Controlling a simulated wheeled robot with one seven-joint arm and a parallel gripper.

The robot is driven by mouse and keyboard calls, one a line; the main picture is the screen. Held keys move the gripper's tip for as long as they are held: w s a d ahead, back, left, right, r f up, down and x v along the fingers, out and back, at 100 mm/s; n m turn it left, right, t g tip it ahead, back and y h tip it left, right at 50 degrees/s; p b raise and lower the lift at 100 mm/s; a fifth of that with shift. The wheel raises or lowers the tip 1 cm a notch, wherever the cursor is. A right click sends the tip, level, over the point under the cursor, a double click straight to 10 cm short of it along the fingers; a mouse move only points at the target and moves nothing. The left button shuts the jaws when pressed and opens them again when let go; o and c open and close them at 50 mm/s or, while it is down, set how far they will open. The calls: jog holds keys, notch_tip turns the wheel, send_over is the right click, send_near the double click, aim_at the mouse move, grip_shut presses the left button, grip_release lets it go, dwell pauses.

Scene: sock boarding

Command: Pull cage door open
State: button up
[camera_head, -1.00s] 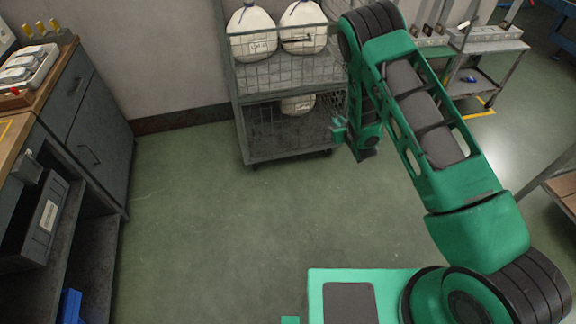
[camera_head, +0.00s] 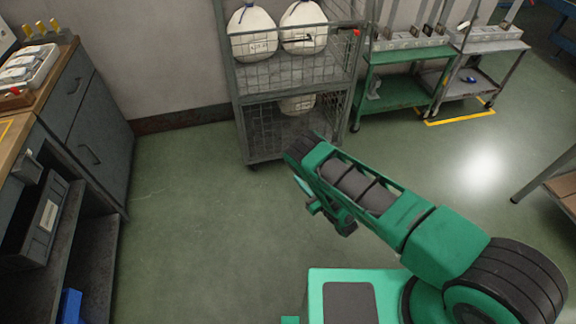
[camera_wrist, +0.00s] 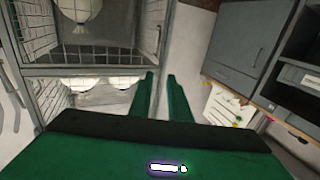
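The grey wire cage (camera_head: 240,113) stands against the back wall in the head view, its mesh front and side facing the room. A small red part (camera_head: 357,33) sits at its upper right edge; I cannot tell whether it belongs to the door. I cannot clearly make out which panel is the door or whether it is ajar. In the wrist view the cage (camera_wrist: 95,70) fills the upper left. My gripper (camera_wrist: 161,76) shows two green fingers apart with nothing between them. In the head view it is mostly hidden by my arm, in front of the cage and apart from it.
White sacks (camera_head: 252,33) sit inside the cage. A green cart (camera_head: 400,92) and a grey cart (camera_head: 470,92) stand to its right. A dark cabinet (camera_head: 88,125) stands at the left. The floor between cabinet and cage is clear.

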jog(key=x, duration=1)
grip_shut()
dwell(1.2)
grip_release()
jog(key=v, duration=1.1)
jog(key=shift+w, duration=0.1)
